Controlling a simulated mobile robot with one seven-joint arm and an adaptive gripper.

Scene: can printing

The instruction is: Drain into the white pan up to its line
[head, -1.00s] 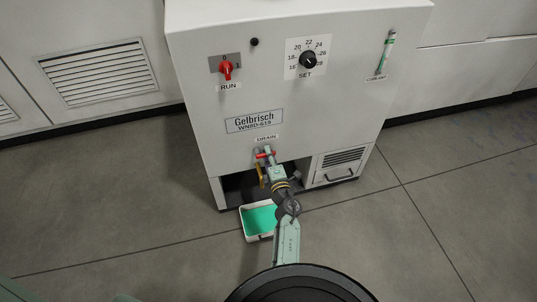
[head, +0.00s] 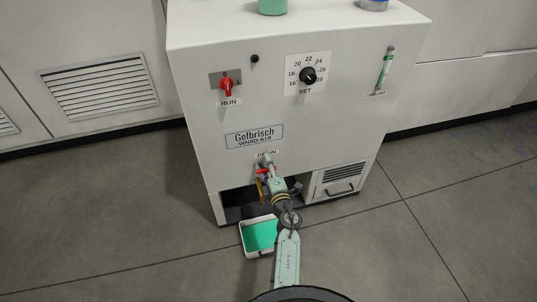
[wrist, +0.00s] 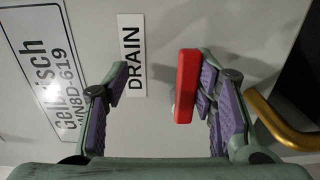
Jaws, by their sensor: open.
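My gripper (head: 268,176) is open at the drain valve on the machine's lower front. In the wrist view my gripper (wrist: 160,82) has its two purple-padded fingers apart. The red drain handle (wrist: 185,86) lies between them, close against the right finger; contact cannot be told. In the head view the red handle (head: 262,171) is small and partly hidden by my gripper.
The machine (head: 210,140) bears a DRAIN label (wrist: 132,54), a red RUN switch (head: 226,85), a black SET dial (head: 308,75) and a coolant sight tube (head: 386,68). A brass-coloured bent pipe (wrist: 285,125) is right of my fingers. The floor on both sides is clear.

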